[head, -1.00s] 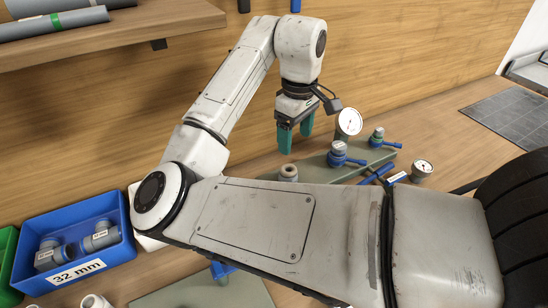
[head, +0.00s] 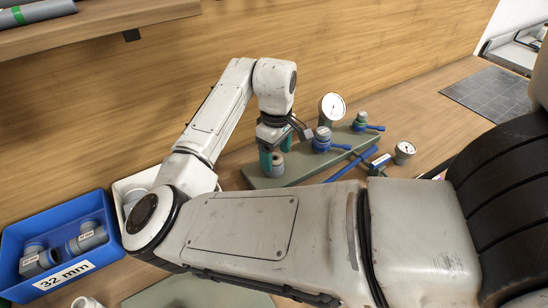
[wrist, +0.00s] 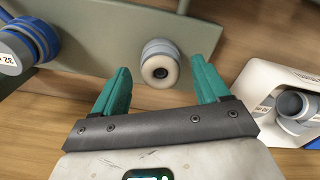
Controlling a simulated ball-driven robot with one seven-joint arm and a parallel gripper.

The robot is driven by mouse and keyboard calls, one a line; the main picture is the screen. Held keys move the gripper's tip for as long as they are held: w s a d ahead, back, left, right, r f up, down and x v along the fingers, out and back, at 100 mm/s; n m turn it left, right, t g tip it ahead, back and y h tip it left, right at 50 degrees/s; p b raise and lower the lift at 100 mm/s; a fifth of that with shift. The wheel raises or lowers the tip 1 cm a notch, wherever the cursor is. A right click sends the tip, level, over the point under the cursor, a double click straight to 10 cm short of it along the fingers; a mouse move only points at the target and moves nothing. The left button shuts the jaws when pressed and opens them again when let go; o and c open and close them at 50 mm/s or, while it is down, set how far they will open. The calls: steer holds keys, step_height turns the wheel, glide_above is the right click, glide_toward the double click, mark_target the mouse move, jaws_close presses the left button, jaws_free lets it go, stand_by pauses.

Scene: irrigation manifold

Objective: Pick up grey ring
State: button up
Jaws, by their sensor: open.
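The grey ring (wrist: 160,47) shows in the wrist view as a collar around a short stub with a pale end and a dark hole. The stub stands on the grey-green plate (wrist: 100,38). In the head view the ring (head: 276,168) is partly hidden by my fingers. My gripper (wrist: 161,66) is open, with one teal finger on each side of the stub in the wrist view. In the head view my gripper (head: 276,150) is low at the plate's left end. I cannot tell whether the fingers touch the ring.
Blue-handled valves (head: 323,141) and a round gauge (head: 332,107) stand right of the ring. A smaller gauge (head: 404,151) is farther right. A white bin (wrist: 250,75) with grey fittings is beside the plate. A blue 32 mm bin (head: 92,249) stands at the left.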

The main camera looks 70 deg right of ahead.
steer(key=shift+f, duration=0.1)
steer(key=shift+c, duration=0.2)
steer(key=c, duration=1.1)
steer(key=shift+o, duration=0.2)
steer(key=shift+r, duration=0.2)
